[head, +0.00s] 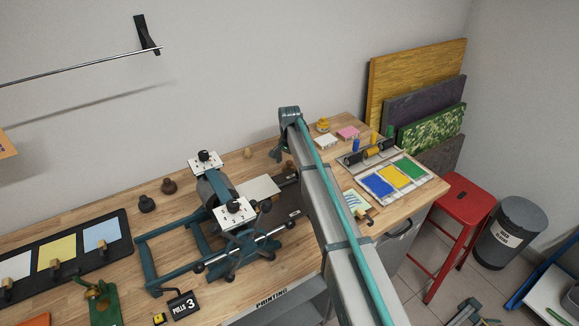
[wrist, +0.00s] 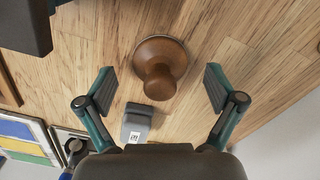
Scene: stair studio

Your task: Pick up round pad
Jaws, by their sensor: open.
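The round pad (wrist: 176,50) is a brown wooden disc with an upright knob, standing on the wooden bench top. In the wrist view it lies between and slightly ahead of my open gripper fingers (wrist: 160,88), with a gap on both sides and no visible contact. In the head view my gripper (head: 277,152) is over the bench near the back wall. A small brown shape (head: 290,164) just beside it is probably the pad, partly hidden by my arm.
A grey block with a white label (wrist: 137,122) stands close to the pad. A press (head: 215,190) with handles is to the left. Colour trays (head: 382,185), a roller rack and small pots are to the right. A dark part (wrist: 22,22) fills the wrist view's upper left corner.

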